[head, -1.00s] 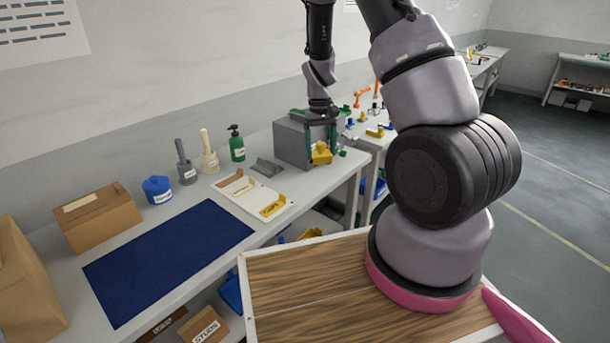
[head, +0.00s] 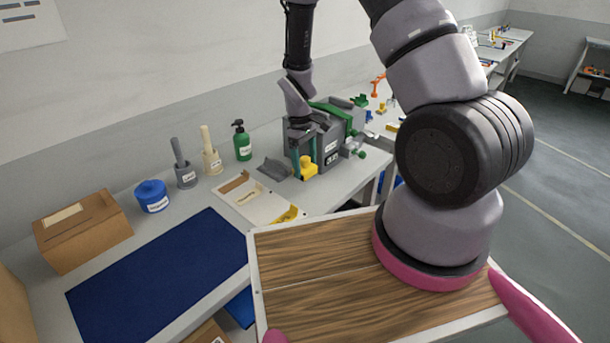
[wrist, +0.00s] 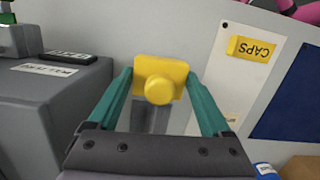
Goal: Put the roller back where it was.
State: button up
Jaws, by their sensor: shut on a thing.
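My gripper (head: 305,164) is shut on a yellow piece (head: 309,168) with a round knob, seemingly the roller. In the wrist view the yellow piece (wrist: 160,80) sits between the two green fingertips (wrist: 158,92). It is held up beside the front left of a grey block (head: 335,150). The block is at the left in the wrist view (wrist: 45,115) and carries a dark plate and a white label, hard to read. Where the roller was before is not clear from these frames.
A white board (head: 245,199) with a yellow CAPS holder (wrist: 250,48) lies left of my gripper. A grey wedge (head: 275,168) lies behind it.

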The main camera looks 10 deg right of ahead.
aim_at(305, 169)
jog(key=shift+f, duration=2.05)
jog(key=shift+f, duration=0.15)
jog(key=shift+f, duration=0.1)
jog(key=shift+s+f, duration=0.1)
jog(key=shift+f, duration=0.3)
grip_shut()
jog(key=o, duration=1.3)
grip_release()
jog(key=shift+o, duration=0.2)
jog(key=shift+r, duration=0.1)
